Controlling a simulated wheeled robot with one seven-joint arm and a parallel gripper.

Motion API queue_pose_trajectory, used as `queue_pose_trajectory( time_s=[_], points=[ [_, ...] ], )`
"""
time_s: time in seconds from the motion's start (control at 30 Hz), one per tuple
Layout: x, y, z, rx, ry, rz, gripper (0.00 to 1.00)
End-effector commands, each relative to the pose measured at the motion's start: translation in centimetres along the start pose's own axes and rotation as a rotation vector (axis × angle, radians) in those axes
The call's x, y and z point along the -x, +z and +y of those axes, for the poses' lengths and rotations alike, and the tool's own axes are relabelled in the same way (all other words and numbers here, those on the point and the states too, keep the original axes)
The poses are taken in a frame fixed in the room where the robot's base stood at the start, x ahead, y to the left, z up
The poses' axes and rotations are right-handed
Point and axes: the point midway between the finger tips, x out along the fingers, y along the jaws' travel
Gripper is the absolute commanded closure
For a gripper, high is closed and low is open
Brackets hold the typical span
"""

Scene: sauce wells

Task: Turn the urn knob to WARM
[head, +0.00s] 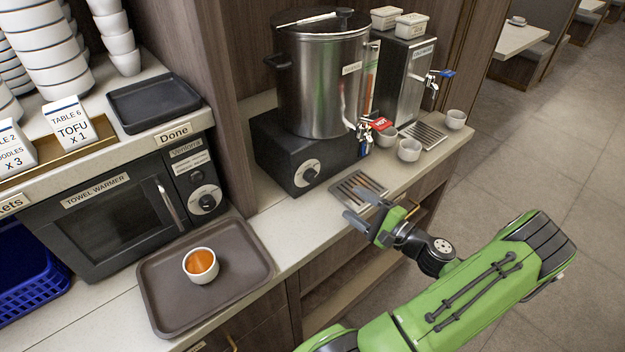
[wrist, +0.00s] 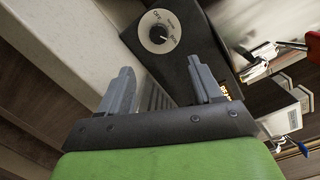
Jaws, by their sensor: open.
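The urn (head: 322,80) is a steel pot with a black lid, standing on a black base (head: 275,160). Its knob (head: 307,175) is dark on a round pale dial on the base's front. The knob also shows in the wrist view (wrist: 158,34), with small markings around the dial; OFF is legible, but I cannot tell which mark the pointer is at. My gripper (head: 363,207) is open and empty, to the right of and in front of the knob, apart from it. In the wrist view, the knob lies beyond the fingertips (wrist: 160,68), between their lines.
A drip grate (head: 357,188) lies below the urn's tap (head: 361,130), close to my gripper. White cups (head: 409,150) and a second dispenser (head: 402,80) stand to the right. A tray (head: 160,300) with a cup of orange sauce (head: 201,265) lies left, before the towel warmer (head: 100,215).

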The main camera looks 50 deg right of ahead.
Motion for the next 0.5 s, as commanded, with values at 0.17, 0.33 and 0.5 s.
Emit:
queue_pose_trajectory(
  time_s=[0.17, 0.33, 0.5],
  points=[
    [-4.7, 0.1, 0.2, 0.002, 0.004, -0.008, 0.35],
    [-9.0, 0.1, 0.2, 0.002, 0.004, -0.007, 0.35],
    [-12.1, 0.1, 0.2, 0.002, 0.004, -0.003, 0.35]
  ],
)
